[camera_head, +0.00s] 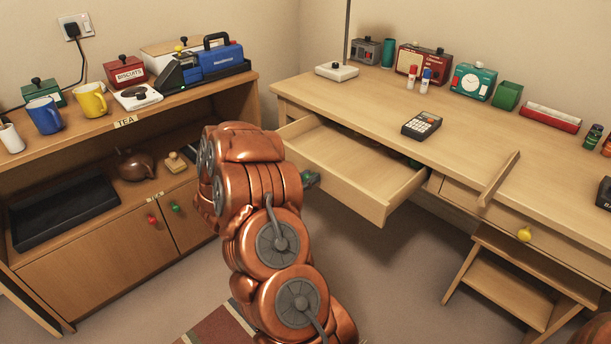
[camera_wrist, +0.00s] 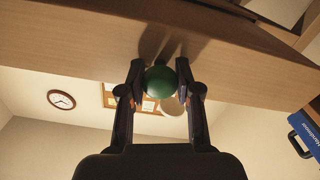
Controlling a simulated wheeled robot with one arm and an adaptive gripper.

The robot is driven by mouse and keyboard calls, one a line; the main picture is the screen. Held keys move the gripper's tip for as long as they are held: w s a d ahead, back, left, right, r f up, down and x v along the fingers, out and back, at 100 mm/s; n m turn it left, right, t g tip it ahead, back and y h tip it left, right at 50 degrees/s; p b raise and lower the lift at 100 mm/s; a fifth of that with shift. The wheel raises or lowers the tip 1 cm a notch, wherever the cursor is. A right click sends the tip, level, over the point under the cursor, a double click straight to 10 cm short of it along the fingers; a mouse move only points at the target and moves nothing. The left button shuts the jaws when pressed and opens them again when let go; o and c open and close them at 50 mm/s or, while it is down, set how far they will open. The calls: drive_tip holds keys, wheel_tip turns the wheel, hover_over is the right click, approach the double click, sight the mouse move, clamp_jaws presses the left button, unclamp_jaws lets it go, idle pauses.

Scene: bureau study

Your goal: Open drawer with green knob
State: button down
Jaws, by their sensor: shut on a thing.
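The desk drawer (camera_head: 360,168) is pulled well out of the desk, and its inside shows empty. In the wrist view its wooden front (camera_wrist: 70,45) spans the top, with a round green knob (camera_wrist: 161,84) on it. My gripper (camera_wrist: 160,78) has its two dark fingers closed on either side of this green knob. In the head view a dark part of my gripper (camera_head: 310,180) shows beside the drawer front; the knob there is hidden behind my copper arm.
The desk (camera_head: 460,135) carries a calculator (camera_head: 421,124) and several boxes. A yellow knob (camera_head: 524,234) is on another desk drawer at right. The left cupboard (camera_head: 90,270) has a red knob (camera_head: 151,219) and another green knob (camera_head: 175,208). Floor below the open drawer is clear.

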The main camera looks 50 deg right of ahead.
drive_tip(key=shift+s, duration=0.1)
drive_tip(key=c, duration=0.8)
unclamp_jaws()
drive_tip(key=shift+w+a, duration=0.3)
drive_tip(key=shift+a, duration=1.7)
drive_tip(key=shift+w+a, duration=0.25)
drive_tip(key=shift+a, duration=1.7)
drive_tip(key=shift+w+a, duration=0.3)
drive_tip(key=shift+a, duration=1.7)
